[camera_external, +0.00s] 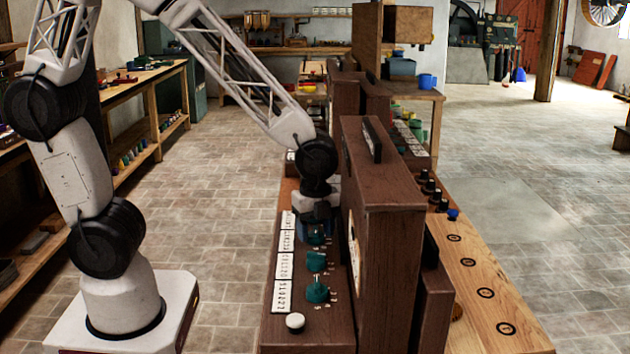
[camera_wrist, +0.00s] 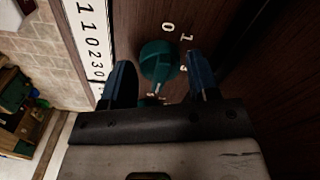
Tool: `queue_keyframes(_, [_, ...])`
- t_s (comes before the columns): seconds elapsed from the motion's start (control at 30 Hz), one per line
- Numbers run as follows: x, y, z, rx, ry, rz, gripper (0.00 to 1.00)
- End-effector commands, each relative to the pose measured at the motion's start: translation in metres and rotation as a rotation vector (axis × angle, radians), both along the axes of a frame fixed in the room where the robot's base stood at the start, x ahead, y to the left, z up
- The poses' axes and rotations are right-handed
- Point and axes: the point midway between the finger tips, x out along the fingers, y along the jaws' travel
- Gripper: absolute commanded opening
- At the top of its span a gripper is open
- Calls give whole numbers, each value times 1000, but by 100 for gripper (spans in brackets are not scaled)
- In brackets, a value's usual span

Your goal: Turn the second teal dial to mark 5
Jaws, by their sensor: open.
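Several teal dials stand in a row on a dark wooden panel (camera_external: 340,310). In the external view the nearest is a teal dial (camera_external: 317,290), with another teal dial (camera_external: 316,262) behind it. A farther teal dial (camera_external: 316,238) is partly hidden under my gripper (camera_external: 315,230). In the wrist view a teal dial (camera_wrist: 158,62) lies between the two dark blue fingers of my gripper (camera_wrist: 162,82). The fingers are open, apart from the dial's sides. Marks 0 and 1 show beside it; other marks are hidden or blurred. I cannot tell which dial counts as second.
White number cards (camera_external: 283,267) line the panel's left edge. A white knob (camera_external: 295,321) sits at the near end. A tall wooden box (camera_external: 385,180) rises close on the right of the dials. A bench with ringed marks (camera_external: 500,325) lies beyond it. Open floor is at left.

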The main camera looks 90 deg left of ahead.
Motion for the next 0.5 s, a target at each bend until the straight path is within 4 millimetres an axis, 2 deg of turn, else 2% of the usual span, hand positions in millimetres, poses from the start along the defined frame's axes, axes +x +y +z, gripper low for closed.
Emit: queue_keyframes(0.5, [1,0,59,0,-3,0,55])
